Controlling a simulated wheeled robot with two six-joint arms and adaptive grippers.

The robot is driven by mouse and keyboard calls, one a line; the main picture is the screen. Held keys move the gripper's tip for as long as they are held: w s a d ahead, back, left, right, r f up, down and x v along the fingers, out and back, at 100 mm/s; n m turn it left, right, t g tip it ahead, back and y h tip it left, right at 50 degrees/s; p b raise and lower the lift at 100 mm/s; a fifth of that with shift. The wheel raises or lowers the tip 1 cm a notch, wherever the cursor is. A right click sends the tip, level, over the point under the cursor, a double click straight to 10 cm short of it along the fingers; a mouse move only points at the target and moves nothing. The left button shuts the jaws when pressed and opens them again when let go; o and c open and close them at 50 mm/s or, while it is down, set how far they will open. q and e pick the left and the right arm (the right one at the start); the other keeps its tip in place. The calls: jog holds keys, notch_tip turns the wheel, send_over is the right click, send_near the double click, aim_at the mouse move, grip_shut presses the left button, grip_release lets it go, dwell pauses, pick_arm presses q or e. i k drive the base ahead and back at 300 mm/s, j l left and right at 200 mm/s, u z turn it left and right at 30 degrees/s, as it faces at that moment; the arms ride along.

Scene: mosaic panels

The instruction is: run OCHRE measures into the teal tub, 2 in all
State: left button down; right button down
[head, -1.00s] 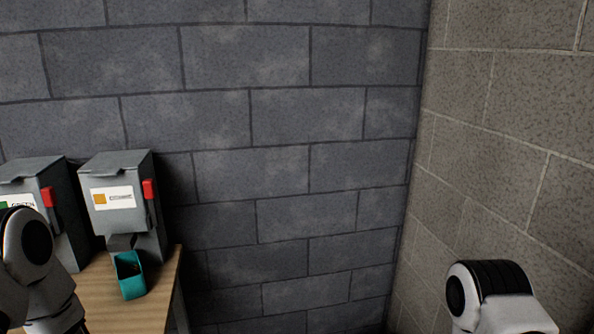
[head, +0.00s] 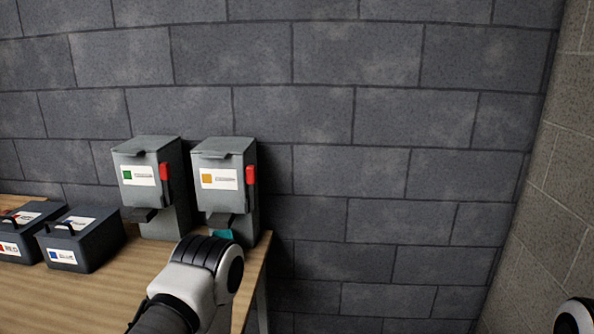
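The grey dispenser (head: 226,157) with an ochre square on its label and a red lever (head: 251,175) on its right side stands near the table's right end. Its label text is too small to read. A sliver of the teal tub (head: 223,234) shows below its spout (head: 219,220). The rest of the tub is hidden behind my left arm, so its contents cannot be seen. My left arm reaches in front of the tub, but its gripper fingers do not show. Only a rounded joint of my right arm shows at the bottom right corner; its gripper is out of view.
A second grey dispenser (head: 150,154) with a green label square and red lever stands just left. Two dark handled boxes, one with a red label (head: 27,219) and one with a blue label (head: 80,245), sit further left on the wooden table (head: 110,300). Block walls close off back and right.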

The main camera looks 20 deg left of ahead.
aim_at(251, 170)
jog(key=i+u, duration=0.1)
jog(key=u, duration=0.3)
jog(key=i+l+u, duration=0.1)
jog(key=u, duration=0.65)
jog(key=i+l+u, duration=0.15)
jog(key=u, duration=0.25)
jog(key=i+l+u, duration=0.15)
jog(key=l, duration=0.25)
jog(key=i+l+u, duration=0.15)
jog(key=l, duration=0.3)
jog(key=i+l+u, duration=0.15)
jog(key=l, duration=0.3)
jog(key=l+u, duration=0.1)
jog(key=l, duration=0.35)
jog(key=i, duration=0.05)
